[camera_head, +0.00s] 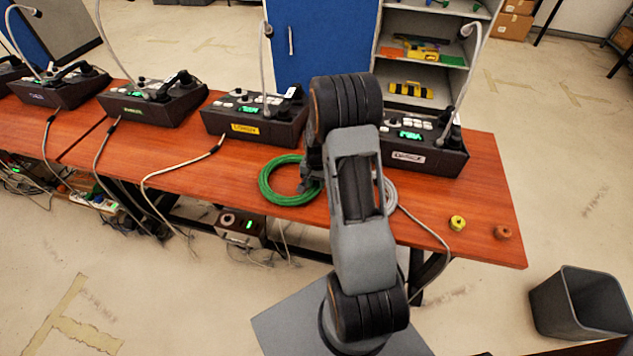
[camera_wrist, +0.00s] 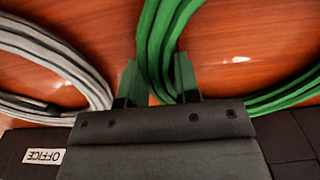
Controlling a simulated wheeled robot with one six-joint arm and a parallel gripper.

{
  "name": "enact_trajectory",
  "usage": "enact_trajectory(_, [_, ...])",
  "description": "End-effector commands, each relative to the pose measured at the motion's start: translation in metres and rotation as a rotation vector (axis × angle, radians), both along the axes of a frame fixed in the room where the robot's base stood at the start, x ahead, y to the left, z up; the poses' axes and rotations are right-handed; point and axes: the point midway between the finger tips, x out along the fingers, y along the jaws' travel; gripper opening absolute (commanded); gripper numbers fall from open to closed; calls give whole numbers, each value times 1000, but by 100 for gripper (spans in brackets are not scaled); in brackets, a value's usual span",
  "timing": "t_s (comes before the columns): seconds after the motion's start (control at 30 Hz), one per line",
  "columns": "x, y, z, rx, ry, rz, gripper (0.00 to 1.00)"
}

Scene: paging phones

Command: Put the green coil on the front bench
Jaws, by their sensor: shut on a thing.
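The green coil (camera_head: 272,198) is a ring of green cable at the bench, left of my arm in the head view. In the wrist view the green coil (camera_wrist: 166,30) passes between the two fingers of my gripper (camera_wrist: 160,85), which is shut on a strand of it. In the head view my gripper (camera_head: 310,185) is at the coil's right side, partly hidden by my arm. The reddish-brown bench (camera_head: 480,195) bears the coil and several paging phones. I cannot tell whether the coil touches the bench top or hangs just above it.
A grey cable coil (camera_head: 391,195) lies right of my arm. Paging phones (camera_head: 255,118) line the bench. A yellow roll (camera_head: 457,223) and a brown roll (camera_head: 502,232) sit near its right end. A dark bin (camera_head: 580,303) stands on the floor at right. Cables hang below the bench.

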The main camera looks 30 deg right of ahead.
Motion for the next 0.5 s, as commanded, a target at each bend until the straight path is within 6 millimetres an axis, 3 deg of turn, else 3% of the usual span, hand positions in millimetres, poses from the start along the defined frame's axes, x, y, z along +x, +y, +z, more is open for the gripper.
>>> enact_trajectory(0.07, [0,0,-2,0,-1,0,0])
enact_trajectory(0.1, [0,0,-2,0,0,0,32])
enact_trajectory(0.33, [0,0,-2,0,0,0,54])
enact_trajectory(0.5, [0,0,-2,0,0,0,55])
